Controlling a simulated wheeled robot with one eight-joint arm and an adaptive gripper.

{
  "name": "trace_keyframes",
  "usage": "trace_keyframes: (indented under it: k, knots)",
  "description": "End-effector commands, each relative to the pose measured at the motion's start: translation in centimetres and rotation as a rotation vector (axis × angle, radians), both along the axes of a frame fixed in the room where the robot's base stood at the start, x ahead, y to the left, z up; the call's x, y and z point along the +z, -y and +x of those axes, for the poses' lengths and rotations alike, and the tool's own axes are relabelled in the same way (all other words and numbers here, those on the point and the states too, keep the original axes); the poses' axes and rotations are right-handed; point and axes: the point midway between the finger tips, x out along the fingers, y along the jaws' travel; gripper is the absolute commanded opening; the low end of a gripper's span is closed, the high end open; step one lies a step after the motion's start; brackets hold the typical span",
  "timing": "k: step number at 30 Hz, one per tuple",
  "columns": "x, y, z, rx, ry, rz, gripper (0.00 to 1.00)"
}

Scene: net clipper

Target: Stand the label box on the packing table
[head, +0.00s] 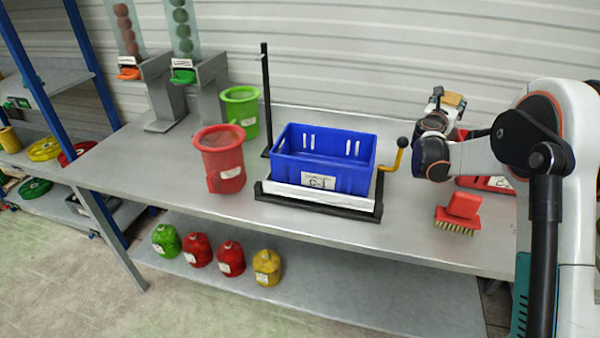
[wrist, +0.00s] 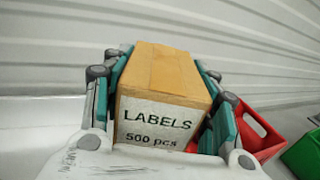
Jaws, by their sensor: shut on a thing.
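The label box (wrist: 160,90) is a brown cardboard box with a white front marked "LABELS 500 pcs". My gripper (wrist: 165,95) is shut on it, with a teal-padded finger on each side. In the head view, my gripper (head: 438,105) is at the right, over the back of the packing table (head: 330,215), and a small brown top of the box (head: 453,98) shows there. The rest of the box is hidden by the gripper and arm. I cannot tell its exact height above the table.
A blue crate (head: 325,160) stands on a black-based stand with a yellow-handled lever (head: 395,155). A red brush (head: 460,212) and a red bin (head: 485,183) are at the right. Red (head: 220,160) and green (head: 240,108) containers stand left. The front left tabletop is clear.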

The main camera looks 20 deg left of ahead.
Motion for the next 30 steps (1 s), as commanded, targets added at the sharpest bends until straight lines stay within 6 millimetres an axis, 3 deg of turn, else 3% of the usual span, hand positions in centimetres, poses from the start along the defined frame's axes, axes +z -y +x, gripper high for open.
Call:
trace_keyframes:
  k: [3, 11, 30]
  knots:
    - [0.5, -0.1, 1.3, -0.029, 0.000, 0.000, 0.20]
    - [0.3, -0.1, 1.7, -0.041, 0.000, 0.000, 0.20]
    - [-13.7, -0.1, 1.6, -0.039, 0.000, 0.000, 0.20]
